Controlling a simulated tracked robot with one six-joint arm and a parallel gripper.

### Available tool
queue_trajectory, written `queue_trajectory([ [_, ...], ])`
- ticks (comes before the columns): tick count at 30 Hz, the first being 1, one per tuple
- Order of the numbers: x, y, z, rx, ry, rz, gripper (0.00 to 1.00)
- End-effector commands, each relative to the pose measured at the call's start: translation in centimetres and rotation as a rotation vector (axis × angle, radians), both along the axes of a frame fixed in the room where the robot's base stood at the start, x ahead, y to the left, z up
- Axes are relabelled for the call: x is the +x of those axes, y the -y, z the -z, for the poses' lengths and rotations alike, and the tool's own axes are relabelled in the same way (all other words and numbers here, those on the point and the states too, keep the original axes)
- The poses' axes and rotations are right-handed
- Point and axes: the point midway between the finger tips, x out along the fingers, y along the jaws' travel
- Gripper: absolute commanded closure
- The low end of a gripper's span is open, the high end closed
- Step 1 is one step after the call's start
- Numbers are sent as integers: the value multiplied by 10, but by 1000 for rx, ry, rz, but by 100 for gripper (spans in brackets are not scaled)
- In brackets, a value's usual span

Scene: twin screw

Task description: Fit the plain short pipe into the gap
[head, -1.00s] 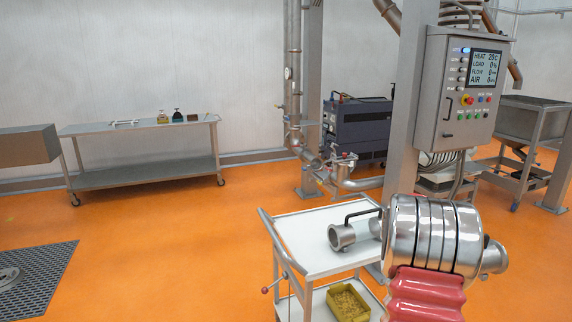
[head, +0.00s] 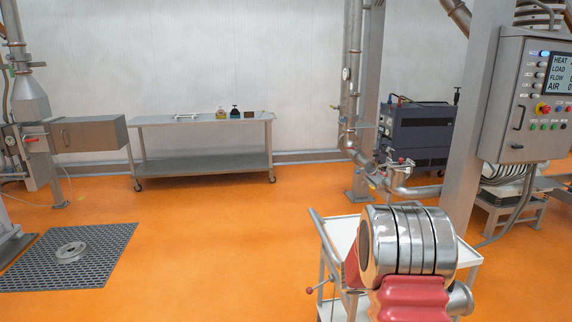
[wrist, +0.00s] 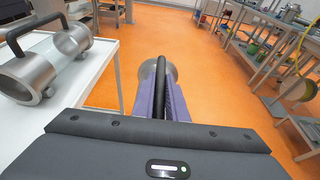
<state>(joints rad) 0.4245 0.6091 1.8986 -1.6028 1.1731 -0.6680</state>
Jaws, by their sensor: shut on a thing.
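My gripper (wrist: 163,88), with purple fingers, is shut on a black bar-like handle in the wrist view. A round metal pipe end (wrist: 148,70) shows just beyond and left of the fingertips, and seems to belong to the held short pipe. Most of that pipe is hidden by my fingers, so I cannot tell its full shape. In the head view my arm hides the gripper and the held pipe. A steel pipe run (head: 352,120) stands at the back wall and bends right near the floor. I cannot make out the gap in it.
A white trolley (wrist: 82,105) is close on the left, carrying another pipe piece with metal ends (wrist: 30,80) and a black handle. A control cabinet (head: 520,95) stands right. A steel table (head: 200,162) is at the back. Open orange floor lies left; a floor grate (head: 105,245) is there.

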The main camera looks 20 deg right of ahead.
Motion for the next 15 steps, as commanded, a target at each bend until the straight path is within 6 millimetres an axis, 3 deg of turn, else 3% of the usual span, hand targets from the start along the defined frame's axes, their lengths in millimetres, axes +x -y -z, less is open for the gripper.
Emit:
queue_trajectory([
  [15, 48, -129, 41, -2, -1, -201, 100],
])
